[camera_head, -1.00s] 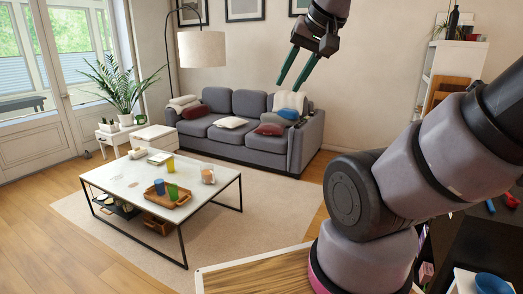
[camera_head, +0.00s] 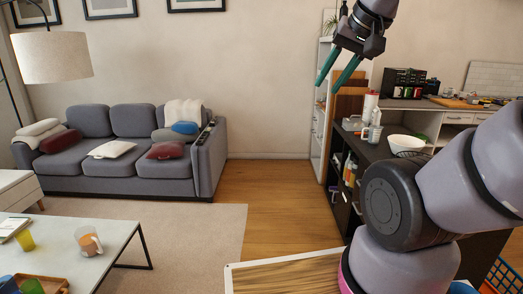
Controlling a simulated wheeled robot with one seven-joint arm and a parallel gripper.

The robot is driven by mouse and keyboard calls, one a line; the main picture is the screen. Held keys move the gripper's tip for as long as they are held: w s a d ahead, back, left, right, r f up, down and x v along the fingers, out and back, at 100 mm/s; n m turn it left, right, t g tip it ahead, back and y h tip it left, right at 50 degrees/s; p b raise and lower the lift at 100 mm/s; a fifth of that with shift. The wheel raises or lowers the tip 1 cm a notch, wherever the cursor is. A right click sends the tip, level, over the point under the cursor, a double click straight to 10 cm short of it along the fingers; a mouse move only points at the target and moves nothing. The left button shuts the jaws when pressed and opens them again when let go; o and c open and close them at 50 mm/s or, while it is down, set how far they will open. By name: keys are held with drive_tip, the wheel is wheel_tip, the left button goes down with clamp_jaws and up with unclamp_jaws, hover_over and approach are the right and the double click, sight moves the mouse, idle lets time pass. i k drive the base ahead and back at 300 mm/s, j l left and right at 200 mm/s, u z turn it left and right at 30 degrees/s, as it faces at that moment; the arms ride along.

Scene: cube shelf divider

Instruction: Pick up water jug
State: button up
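A clear handled vessel with orange contents (camera_head: 88,241) stands on the coffee table (camera_head: 115,240) at the lower left. A white container (camera_head: 375,127) stands among other items on the dark counter at the right. I cannot tell whether either is the water jug. My gripper (camera_head: 327,87) is raised in the air at upper right of centre, in front of the wall and a white shelf. Its two green fingers are apart with nothing between them. It is far from the coffee table and touches nothing visible.
A grey sofa (camera_head: 135,157) with cushions stands along the back wall. The dark counter (camera_head: 380,150) holds a white bowl (camera_head: 405,144) and, farther back, a coffee machine (camera_head: 403,84). Bare wood floor (camera_head: 285,190) lies between sofa and counter.

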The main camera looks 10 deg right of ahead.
sight(375, 132)
drive_tip(key=i+z, duration=0.15)
drive_tip(key=i, duration=0.45)
drive_tip(key=i+j+z, duration=0.15)
drive_tip(key=i, duration=0.45)
drive_tip(key=i+j+z, duration=0.15)
drive_tip(key=i, duration=0.45)
drive_tip(key=i+j+z, duration=0.8)
drive_tip(key=i, duration=0.2)
drive_tip(key=i+j+z, duration=0.35)
drive_tip(key=j, duration=0.25)
drive_tip(key=i+l, duration=0.1)
drive_tip(key=i, duration=0.2)
